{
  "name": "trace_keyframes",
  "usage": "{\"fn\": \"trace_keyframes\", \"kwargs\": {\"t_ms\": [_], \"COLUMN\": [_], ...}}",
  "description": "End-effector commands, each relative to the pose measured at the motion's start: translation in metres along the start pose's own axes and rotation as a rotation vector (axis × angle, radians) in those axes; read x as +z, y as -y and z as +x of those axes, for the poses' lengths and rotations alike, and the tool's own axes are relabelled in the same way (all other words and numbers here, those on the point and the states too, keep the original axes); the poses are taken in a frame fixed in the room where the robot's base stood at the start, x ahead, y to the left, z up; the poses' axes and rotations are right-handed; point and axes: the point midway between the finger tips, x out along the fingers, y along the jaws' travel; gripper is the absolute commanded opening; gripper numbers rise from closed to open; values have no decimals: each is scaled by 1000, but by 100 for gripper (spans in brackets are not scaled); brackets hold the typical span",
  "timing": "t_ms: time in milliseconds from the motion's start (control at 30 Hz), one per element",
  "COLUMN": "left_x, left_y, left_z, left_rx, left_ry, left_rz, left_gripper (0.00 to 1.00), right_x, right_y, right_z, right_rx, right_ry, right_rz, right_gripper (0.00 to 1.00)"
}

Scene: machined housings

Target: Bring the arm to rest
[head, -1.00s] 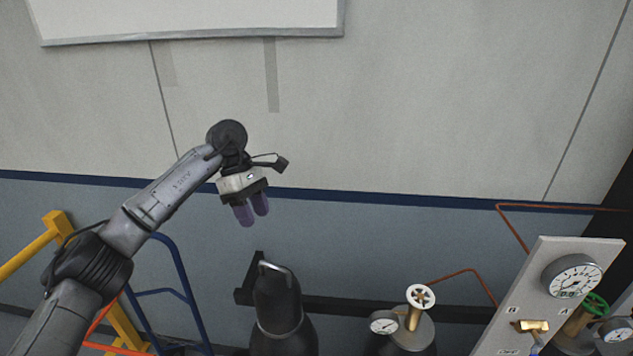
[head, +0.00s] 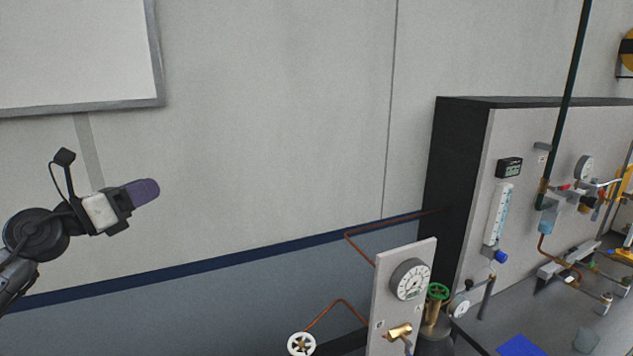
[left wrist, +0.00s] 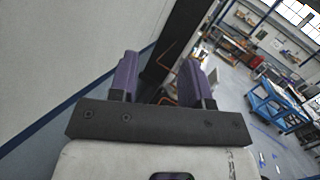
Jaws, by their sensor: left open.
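My left gripper (head: 146,190) is at the left of the head view, raised in front of the wall and pointing right. Its purple fingers overlap from this side. In the left wrist view the two purple fingers (left wrist: 158,80) stand apart with nothing between them. The gripper touches nothing. My right gripper shows in neither view.
A gauge panel (head: 384,310) with a dial and brass valve stands low at centre right. Behind it is a larger cabinet (head: 465,190) with gauges and pipes. A white handwheel (head: 301,344) is at the bottom. A blue cart (left wrist: 268,108) stands far off. Open wall lies between gripper and cabinet.

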Motion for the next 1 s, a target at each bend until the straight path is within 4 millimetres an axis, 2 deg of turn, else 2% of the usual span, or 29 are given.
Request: {"fn": "trace_keyframes", "kwargs": {"t_ms": [33,100,300,400,467,567,667,700,767,800,900,1000], "left_x": [23,53,126,138,134,108,54,24,-20,-49,-120,-181], "left_y": [11,26,69,83,87,88,86,86,87,88,96,107], "left_z": [0,-2,-26,-41,-48,-58,-65,-68,-73,-77,-89,-104], "left_rx": [-4,-12,-72,-94,-93,-55,50,115,220,290,458,586], "left_ry": [118,282,717,892,979,1093,1160,1171,1170,1158,1101,1029], "left_rz": [-61,-160,-507,-725,-871,-1133,-1419,-1537,-1686,-1770,-1942,-2080], "left_gripper": [44,44,44,44,44,44,44,44,44,44,44,44], "right_x": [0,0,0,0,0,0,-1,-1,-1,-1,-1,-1], "right_y": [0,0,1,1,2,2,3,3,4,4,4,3], "right_z": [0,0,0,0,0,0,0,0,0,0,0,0], "right_rx": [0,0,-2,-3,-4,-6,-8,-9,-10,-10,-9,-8], "right_ry": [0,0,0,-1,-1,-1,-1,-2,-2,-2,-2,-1], "right_rz": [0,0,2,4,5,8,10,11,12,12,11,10], "right_gripper": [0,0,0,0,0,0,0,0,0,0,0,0]}}
